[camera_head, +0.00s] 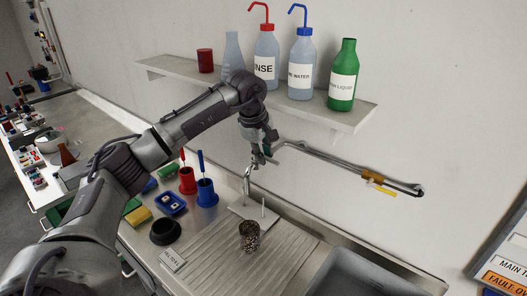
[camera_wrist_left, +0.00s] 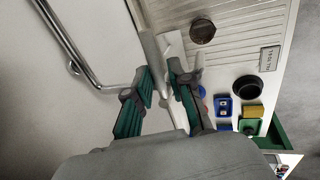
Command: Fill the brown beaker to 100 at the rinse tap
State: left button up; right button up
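The brown beaker (camera_head: 249,236), dark and speckled, stands upright on the ribbed drainboard, just below and in front of the rinse tap (camera_head: 247,180). It also shows as a round brown cup in the left wrist view (camera_wrist_left: 203,31). Its fill level and scale cannot be read. My left gripper (camera_head: 264,153) is above the tap, near the wall. In the left wrist view its two green-padded fingers (camera_wrist_left: 163,77) are apart, with a pale grey part of the tap (camera_wrist_left: 155,52) between or just beyond them; contact cannot be told. My right gripper is out of view.
A wall pipe (camera_head: 335,158) runs right of my gripper. A shelf (camera_head: 190,72) with bottles hangs above. Red (camera_head: 187,182) and blue (camera_head: 207,193) pots, a black bowl (camera_head: 165,231) and a label plate (camera_head: 172,260) stand left of the beaker. A grey sink (camera_head: 350,275) is at the right.

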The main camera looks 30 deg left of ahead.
pick_arm(q)
jog(key=shift+o, duration=1.1)
jog(key=shift+w, duration=0.1)
jog(key=shift+r, duration=0.1)
